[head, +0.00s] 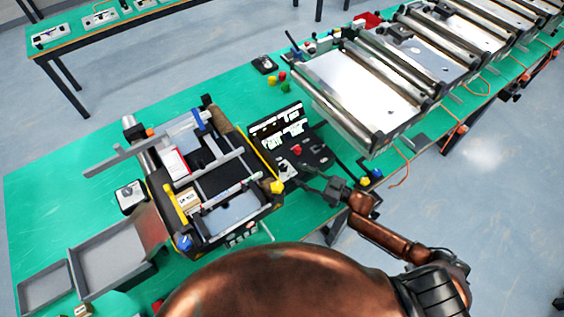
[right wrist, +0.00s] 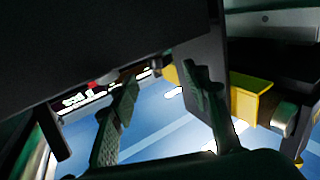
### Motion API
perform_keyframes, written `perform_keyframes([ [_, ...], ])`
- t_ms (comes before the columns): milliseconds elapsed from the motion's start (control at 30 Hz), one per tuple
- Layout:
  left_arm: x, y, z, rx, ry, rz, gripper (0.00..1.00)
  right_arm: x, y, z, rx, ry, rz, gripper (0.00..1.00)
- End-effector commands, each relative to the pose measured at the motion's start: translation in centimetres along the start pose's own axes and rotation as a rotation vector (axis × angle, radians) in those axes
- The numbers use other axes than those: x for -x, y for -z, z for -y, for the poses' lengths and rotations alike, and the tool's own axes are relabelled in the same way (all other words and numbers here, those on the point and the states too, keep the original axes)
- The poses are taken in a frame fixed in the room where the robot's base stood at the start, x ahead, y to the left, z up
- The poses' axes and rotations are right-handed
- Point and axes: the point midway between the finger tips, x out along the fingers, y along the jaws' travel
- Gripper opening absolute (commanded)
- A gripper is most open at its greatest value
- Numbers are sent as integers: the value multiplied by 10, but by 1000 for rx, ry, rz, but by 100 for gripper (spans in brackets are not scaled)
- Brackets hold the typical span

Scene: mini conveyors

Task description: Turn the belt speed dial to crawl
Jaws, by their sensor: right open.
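The black control panel (head: 312,143) stands beside the small conveyor, with pale labels on its raised back and a red knob (head: 297,149) on its face. Small dark controls sit around this knob; I cannot make out which is the belt speed dial or its setting. My right gripper (head: 304,182) is at the panel's near edge, below the red knob in the picture. In the right wrist view its fingers (right wrist: 162,108) are apart with nothing between them, close to a large dark surface (right wrist: 110,45). My left gripper is not in view.
The small conveyor (head: 225,180) with yellow-ended parts (head: 277,187) is just left of my right gripper. A long roller conveyor (head: 355,85) runs at upper right. Grey trays (head: 105,262) sit at lower left. Green tabletop (head: 195,95) is clear behind the conveyor.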

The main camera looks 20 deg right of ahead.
Motion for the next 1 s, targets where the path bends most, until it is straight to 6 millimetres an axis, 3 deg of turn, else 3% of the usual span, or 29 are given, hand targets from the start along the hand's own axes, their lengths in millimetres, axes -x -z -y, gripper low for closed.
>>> perform_keyframes([
  [367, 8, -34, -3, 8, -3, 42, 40, -51, 2, -1, 0, -6, -2, 43],
  [600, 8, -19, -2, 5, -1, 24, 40, -72, 1, -1, 1, -4, -1, 43],
  [867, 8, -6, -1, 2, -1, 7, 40, -74, 0, 0, 0, -2, 0, 43],
  [1000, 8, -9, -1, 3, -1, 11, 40, -74, 0, 0, 0, -3, 0, 35],
])
